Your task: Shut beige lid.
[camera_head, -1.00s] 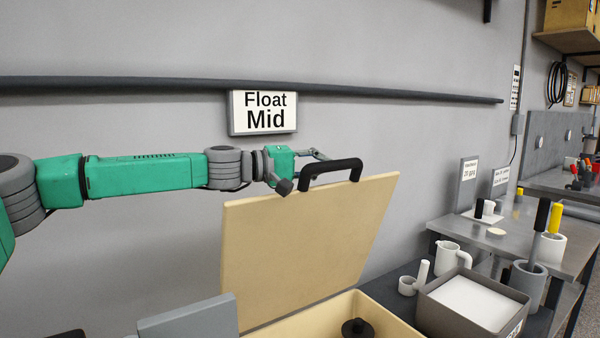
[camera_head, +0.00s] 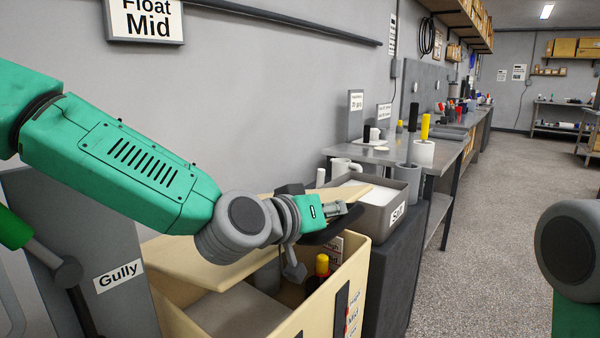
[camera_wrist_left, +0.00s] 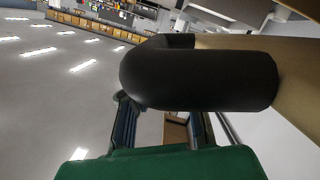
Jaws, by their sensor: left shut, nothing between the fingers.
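The beige lid (camera_head: 190,262) is tilted part-way down over the beige box (camera_head: 358,268), with a gap at the near side showing the inside. Its black handle (camera_head: 322,232) is partly hidden behind my left gripper (camera_head: 338,209). In the left wrist view the handle (camera_wrist_left: 200,80) is large and close, across the front of the gripper (camera_wrist_left: 163,118). My left gripper is shut and empty, over the lid beside the handle; I cannot tell if they touch. My right gripper is out of view.
A yellow-topped item (camera_head: 322,265) stands inside the box. A grey panel marked Gully (camera_head: 80,240) is at left. A dark grey bin (camera_head: 378,215) stands right behind the box, near a metal bench (camera_head: 400,150). The floor at right is clear.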

